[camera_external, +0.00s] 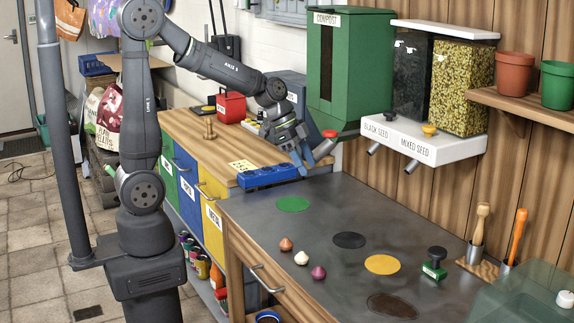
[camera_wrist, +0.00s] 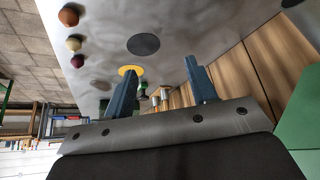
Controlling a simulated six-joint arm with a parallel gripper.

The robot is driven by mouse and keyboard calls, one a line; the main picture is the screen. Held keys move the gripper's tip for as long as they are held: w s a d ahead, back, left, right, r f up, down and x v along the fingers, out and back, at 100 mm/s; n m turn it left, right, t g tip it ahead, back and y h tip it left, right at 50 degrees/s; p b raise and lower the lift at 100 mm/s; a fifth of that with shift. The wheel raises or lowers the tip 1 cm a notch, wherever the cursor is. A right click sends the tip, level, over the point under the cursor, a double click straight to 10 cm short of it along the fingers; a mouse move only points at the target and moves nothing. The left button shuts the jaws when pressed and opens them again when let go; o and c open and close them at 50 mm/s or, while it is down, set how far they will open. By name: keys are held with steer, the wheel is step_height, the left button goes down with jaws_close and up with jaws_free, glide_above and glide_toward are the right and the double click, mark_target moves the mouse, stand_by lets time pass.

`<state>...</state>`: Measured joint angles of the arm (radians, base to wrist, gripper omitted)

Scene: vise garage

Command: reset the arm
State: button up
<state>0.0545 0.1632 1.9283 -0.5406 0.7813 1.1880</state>
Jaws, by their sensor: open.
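My gripper (camera_external: 309,160) hangs over the back edge of the grey metal bench (camera_external: 330,240), near the blue tray and left of the compost bin's red-tipped chute. Its two blue fingers are apart with nothing between them. In the wrist view my gripper (camera_wrist: 160,85) also shows open and empty, with the bench top beyond it. My arm is raised and stretched from its base at the left toward the bench.
The green compost bin (camera_external: 349,65) and seed dispenser (camera_external: 440,140) stand close to my gripper. A blue tray (camera_external: 268,176) lies below it. Three small bulbs (camera_external: 301,258) and a green stamp (camera_external: 434,263) stand on the bench. The bench middle, with coloured discs, is clear.

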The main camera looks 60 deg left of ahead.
steer(key=shift+n+t+y, duration=0.3)
steer(key=shift+n, duration=0.6)
steer(key=shift+w+a+r, duration=0.1)
steer(key=shift+w+a, duration=0.2)
steer(key=shift+a, duration=0.4)
steer(key=shift+w+a+r, duration=0.15)
steer(key=shift+w+a, duration=0.1)
steer(key=shift+a, duration=0.4)
steer(key=shift+w+a+r, duration=0.1)
steer(key=shift+w+a, duration=0.2)
steer(key=shift+a, duration=0.4)
